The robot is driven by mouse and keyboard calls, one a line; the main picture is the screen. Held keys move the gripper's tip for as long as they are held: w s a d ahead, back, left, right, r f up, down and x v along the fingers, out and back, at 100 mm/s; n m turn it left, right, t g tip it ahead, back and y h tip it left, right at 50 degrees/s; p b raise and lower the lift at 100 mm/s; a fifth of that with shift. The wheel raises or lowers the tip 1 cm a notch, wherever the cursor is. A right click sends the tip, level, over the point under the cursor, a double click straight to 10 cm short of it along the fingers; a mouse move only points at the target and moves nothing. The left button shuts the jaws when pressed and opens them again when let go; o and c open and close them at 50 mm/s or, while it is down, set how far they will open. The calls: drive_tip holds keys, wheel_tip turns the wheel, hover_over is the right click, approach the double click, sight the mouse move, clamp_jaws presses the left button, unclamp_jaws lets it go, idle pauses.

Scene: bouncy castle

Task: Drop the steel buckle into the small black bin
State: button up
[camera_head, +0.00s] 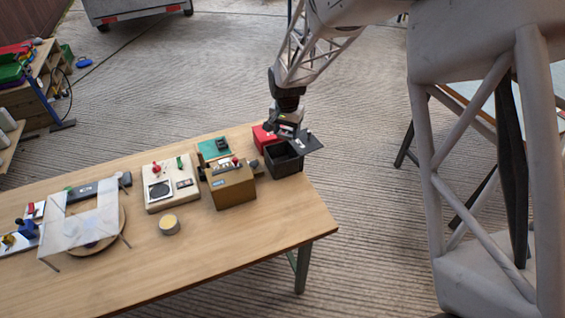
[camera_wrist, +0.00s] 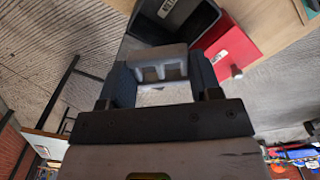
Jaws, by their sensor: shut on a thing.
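My gripper (camera_head: 286,128) is shut on the steel buckle, above the back part of the small black bin (camera_head: 284,161). In the wrist view the buckle (camera_wrist: 160,54) is a pale grey frame with rectangular openings, pinched between the two dark fingers of the gripper (camera_wrist: 163,78). In the head view I cannot make out the buckle clearly. The bin stands near the table's right end with its top open and a dark flat panel (camera_head: 309,142) beside it, like a raised lid. In the wrist view the bin (camera_wrist: 200,24) lies just beyond the buckle.
A red box (camera_head: 263,138) stands close behind and left of the bin. The table's (camera_head: 270,232) front right is clear.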

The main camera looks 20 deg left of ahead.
drive_tip(key=shift+f, duration=1.4)
drive_tip(key=o, duration=1)
drive_tip(key=shift+o, duration=0.2)
drive_tip(key=shift+r, duration=0.15)
wheel_tip(320, 180, up, 8)
drive_tip(key=shift+f, duration=0.2)
